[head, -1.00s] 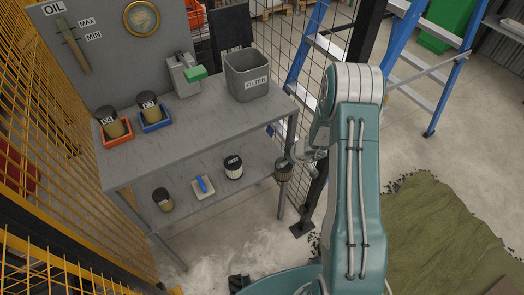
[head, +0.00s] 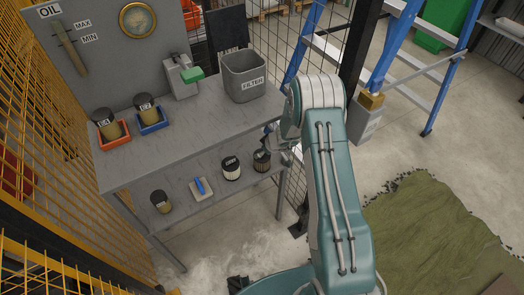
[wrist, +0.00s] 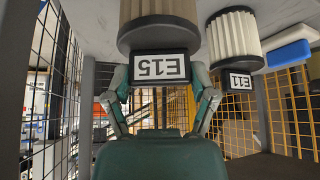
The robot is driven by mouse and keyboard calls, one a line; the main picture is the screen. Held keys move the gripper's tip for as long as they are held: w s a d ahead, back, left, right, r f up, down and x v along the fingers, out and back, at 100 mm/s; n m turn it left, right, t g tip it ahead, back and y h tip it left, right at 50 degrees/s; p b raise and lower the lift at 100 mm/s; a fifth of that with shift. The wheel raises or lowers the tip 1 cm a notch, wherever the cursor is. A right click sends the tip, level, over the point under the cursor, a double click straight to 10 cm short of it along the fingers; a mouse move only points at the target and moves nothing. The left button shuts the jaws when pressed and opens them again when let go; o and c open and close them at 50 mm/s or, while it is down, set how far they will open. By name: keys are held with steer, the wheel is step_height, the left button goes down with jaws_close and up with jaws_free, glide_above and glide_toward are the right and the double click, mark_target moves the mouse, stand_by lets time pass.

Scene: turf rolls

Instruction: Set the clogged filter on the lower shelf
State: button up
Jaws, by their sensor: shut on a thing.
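My gripper (wrist: 160,92) is shut on a dirty brown pleated filter (wrist: 160,12) with a dark cap and the label E15, seen upside down in the wrist view. In the head view this filter (head: 262,161) is upright at the right end of the lower shelf (head: 222,207), beside the right front leg. Whether its base touches the shelf cannot be told. My gripper (head: 272,147) is partly hidden by the arm in the head view. A paler filter with a black cap (head: 231,168) stands just left of it; its label reads E11 in the wrist view (wrist: 234,38).
Above is the bench top (head: 195,125) with red and blue trays and a grey FILTER bin (head: 245,77). A mesh fence and blue ladder (head: 385,55) stand right.

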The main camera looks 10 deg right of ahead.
steer(key=o, duration=1.2)
steer(key=shift+o, duration=0.2)
steer(key=v, duration=1.2)
